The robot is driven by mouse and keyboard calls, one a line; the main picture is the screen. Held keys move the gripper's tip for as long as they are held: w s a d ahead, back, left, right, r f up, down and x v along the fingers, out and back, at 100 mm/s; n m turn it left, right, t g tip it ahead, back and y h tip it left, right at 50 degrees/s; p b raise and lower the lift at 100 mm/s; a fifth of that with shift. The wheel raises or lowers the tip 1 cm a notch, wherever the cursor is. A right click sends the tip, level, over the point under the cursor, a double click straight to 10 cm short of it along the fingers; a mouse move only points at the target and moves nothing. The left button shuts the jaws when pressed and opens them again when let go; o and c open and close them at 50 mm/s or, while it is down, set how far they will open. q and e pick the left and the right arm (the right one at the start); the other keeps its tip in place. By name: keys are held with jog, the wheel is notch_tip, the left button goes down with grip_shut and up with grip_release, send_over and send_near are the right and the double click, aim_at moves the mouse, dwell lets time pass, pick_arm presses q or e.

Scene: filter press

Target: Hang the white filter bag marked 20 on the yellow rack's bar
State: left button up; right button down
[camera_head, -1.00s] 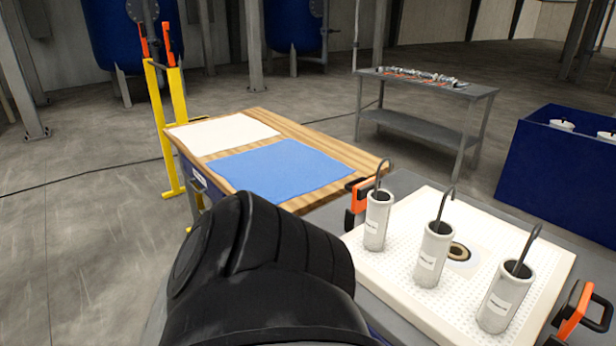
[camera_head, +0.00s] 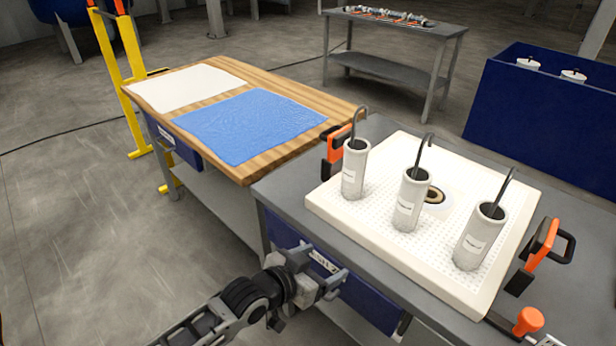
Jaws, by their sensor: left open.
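Three white cylindrical filter bags with dark hooks stand upright on the white perforated plate (camera_head: 330,203): a left one (camera_head: 353,172), a middle one (camera_head: 408,205) and a right one (camera_head: 474,243). Their labels are too small to read, so I cannot tell which is marked 20. The yellow rack (camera_head: 134,50) stands at the upper left, its top cut off by the frame. My left gripper (camera_head: 339,284) is open and empty, below and left of the plate, in front of the grey bench's blue drawer (camera_head: 375,305). I cannot tell whether it touches the drawer. My right gripper is out of view.
A wooden table holds a white sheet (camera_head: 188,86) and a blue sheet (camera_head: 248,125), between rack and bench. Orange-black clamps (camera_head: 336,148) (camera_head: 540,255) flank the plate. A blue bin (camera_head: 535,115) and a grey parts table (camera_head: 385,65) stand behind. Floor at left is clear.

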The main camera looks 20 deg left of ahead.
pick_arm(q)
jog(key=t, duration=0.2)
send_near(347, 174)
jog(key=w, duration=0.1)
jog(key=b+x, duration=0.2)
jog(key=x, duration=0.1)
jog(key=b+x, duration=0.3)
jog(key=x, duration=0.1)
jog(key=b+x, duration=0.2)
jog(key=x, duration=0.1)
jog(key=shift+d+f+b, duration=0.25)
jog(key=shift+f+b, duration=0.05)
jog(key=shift+b, duration=0.05)
jog(key=shift+w+d+b, duration=0.2)
jog(key=shift+w+b, duration=0.4)
jog(key=shift+w, duration=0.1)
jog(key=shift+w+d, duration=0.1)
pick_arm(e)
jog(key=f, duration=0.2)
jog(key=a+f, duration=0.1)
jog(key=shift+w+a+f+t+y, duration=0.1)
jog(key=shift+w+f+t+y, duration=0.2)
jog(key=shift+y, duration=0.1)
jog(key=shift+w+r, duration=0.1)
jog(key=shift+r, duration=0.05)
